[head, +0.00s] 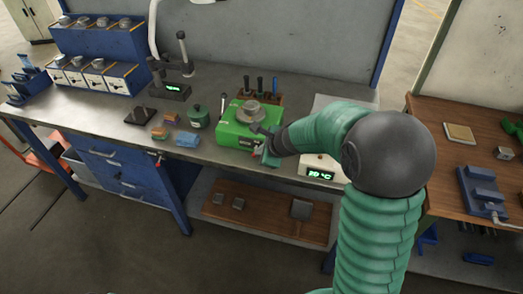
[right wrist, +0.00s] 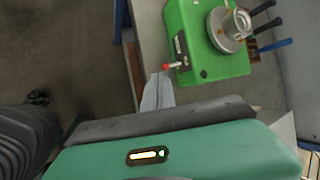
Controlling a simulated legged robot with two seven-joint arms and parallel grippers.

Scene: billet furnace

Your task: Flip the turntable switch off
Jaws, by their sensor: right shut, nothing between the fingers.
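The turntable is a green box (head: 233,134) with a round metal platter (head: 250,113) on top, standing on the workbench. It also shows in the right wrist view (right wrist: 222,66). The switch (right wrist: 176,66) is a small red-tipped lever on the side of the green box in the right wrist view. My right gripper (head: 264,158) is shut and empty at the front of the box. In the right wrist view its grey fingertips (right wrist: 160,80) are close beside the lever; I cannot tell whether they touch it. My left gripper is not in view.
A display box (head: 320,167) stands right of my right gripper. Tools in a wooden rack (head: 266,98) stand behind the turntable. A green pot (head: 199,117), a blue block (head: 187,140) and a dark stand (head: 140,117) are to the left. The bench's front left is clear.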

